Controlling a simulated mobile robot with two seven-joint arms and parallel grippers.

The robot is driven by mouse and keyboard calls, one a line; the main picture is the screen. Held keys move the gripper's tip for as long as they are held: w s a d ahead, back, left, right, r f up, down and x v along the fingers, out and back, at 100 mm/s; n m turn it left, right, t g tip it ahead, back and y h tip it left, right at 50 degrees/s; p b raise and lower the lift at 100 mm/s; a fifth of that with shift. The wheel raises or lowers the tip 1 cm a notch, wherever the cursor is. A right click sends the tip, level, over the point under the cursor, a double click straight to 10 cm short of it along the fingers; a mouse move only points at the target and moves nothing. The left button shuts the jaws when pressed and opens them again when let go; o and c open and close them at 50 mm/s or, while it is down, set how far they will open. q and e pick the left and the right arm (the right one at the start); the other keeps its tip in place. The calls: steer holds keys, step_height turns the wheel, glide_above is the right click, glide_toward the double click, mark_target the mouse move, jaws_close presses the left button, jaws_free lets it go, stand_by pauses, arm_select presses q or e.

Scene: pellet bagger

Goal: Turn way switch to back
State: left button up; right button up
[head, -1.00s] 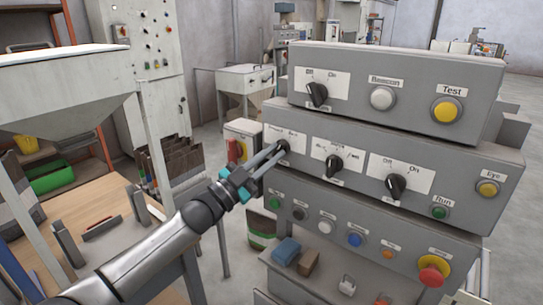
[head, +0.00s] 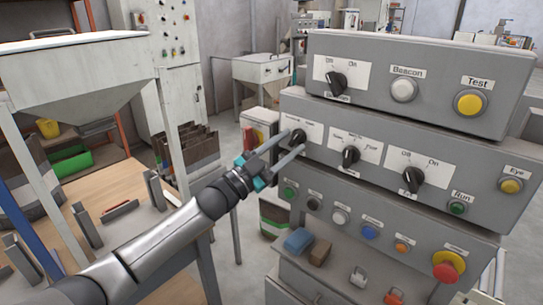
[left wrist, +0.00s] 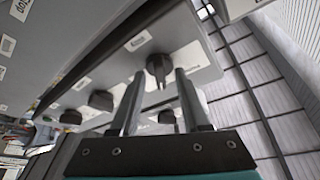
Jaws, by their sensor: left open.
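The way switch (head: 298,137) is a black rotary knob on a white label plate, at the left end of the middle row of the grey control panel. The plate's small lettering is hard to read. My left gripper (head: 294,142) is at this knob with its two grey fingers spread apart. In the left wrist view the knob (left wrist: 158,67) shows between and just beyond the fingertips of the gripper (left wrist: 160,76). The fingers look clear of it, but contact cannot be told for sure. The exact setting of its pointer is unclear. My right gripper is not in view.
Two similar black knobs, the middle one (head: 351,156) and the right one (head: 413,178), share the row. Another knob (head: 336,82) sits above. Push buttons and a red emergency button (head: 447,266) lie below. A hopper (head: 85,85) stands at the left.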

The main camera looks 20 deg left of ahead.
arm_select(q)
steer(key=v, duration=1.5)
steer(key=s+a+f+n+g+y, duration=0.1)
steer(key=a+f+n+y, duration=0.25)
steer(key=f, duration=0.75)
steer(key=a+f+n+g+y, duration=0.1)
steer(key=a+f+n+y, duration=0.3)
steer(key=f, duration=0.8)
steer(key=s+d+f+n+g+y, duration=0.1)
steer(key=s+f+g+y, duration=0.1)
steer(key=s+f, duration=0.45)
steer(key=s+d+f+n+g+y, duration=0.1)
steer(key=s+f+g+y, duration=0.15)
steer(key=f, duration=0.75)
steer(key=s+d+f+g, duration=0.3)
steer(key=s+f, duration=0.3)
steer(key=s, duration=0.5)
steer(key=s+d+f+g+b, duration=0.1)
steer(key=s+d+f+g, duration=0.3)
steer(key=s, duration=0.7)
steer(key=s+d+f+n+g, duration=0.1)
steer(key=s+d+f+g, duration=0.3)
steer(key=s+f, duration=0.5)
steer(key=shift+s+d, duration=0.4)
steer(key=shift+s, duration=0.7)
steer(key=shift+w, duration=0.1)
